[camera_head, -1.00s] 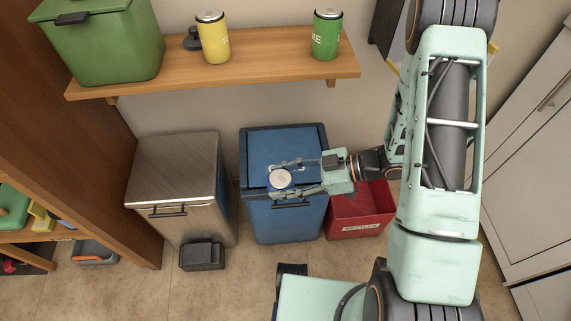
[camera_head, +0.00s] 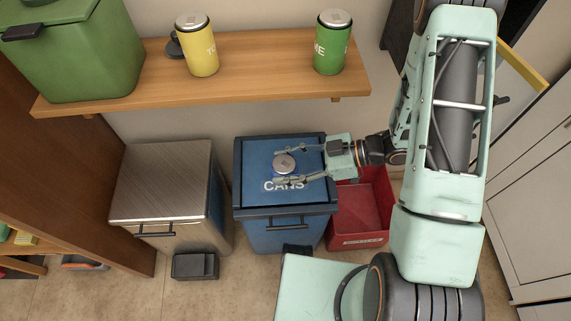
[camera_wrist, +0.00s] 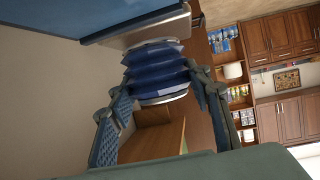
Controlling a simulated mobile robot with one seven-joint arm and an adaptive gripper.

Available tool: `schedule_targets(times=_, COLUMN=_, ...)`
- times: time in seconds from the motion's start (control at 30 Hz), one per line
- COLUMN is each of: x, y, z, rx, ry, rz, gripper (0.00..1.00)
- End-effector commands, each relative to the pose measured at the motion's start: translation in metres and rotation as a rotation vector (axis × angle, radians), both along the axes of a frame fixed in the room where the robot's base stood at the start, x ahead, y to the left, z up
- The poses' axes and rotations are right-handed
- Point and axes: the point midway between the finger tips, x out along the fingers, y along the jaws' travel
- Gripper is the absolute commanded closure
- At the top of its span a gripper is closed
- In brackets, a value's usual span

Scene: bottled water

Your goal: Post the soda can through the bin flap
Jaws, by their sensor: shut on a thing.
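The soda can (camera_head: 284,163) has a silver top in the head view. In the wrist view its dark blue, ridged body (camera_wrist: 158,72) looks crumpled. My gripper (camera_head: 288,167) reaches in from the right and is shut on the can, one finger on each side, holding it roughly upright. The can appears over the middle of the lid of the blue bin (camera_head: 285,237), which is lettered CANS (camera_head: 283,186). The height of the can above the lid is hard to tell. The lid (camera_head: 255,160) looks closed, and part of it is hidden by the gripper.
A steel bin (camera_head: 165,180) stands left of the blue bin and a red bin (camera_head: 360,240) right of it. Above and behind, a wooden shelf (camera_head: 270,77) carries a green container (camera_head: 75,55), a yellow canister (camera_head: 198,48) and a green canister (camera_head: 332,45).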

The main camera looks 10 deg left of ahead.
Motion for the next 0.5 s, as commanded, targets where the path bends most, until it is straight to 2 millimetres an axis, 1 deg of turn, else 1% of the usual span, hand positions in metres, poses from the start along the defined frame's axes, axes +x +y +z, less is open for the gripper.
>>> schedule_targets(times=0.03, x=0.0, y=0.0, z=-0.008, rx=0.0, ry=0.0, rz=0.0, gripper=0.72)
schedule_targets(times=0.4, x=0.0, y=0.0, z=-0.051, rx=0.0, ry=-0.001, rz=0.0, gripper=0.72)
schedule_targets(times=0.5, x=0.0, y=0.0, z=-0.059, rx=0.0, ry=-0.001, rz=-0.001, gripper=0.72)
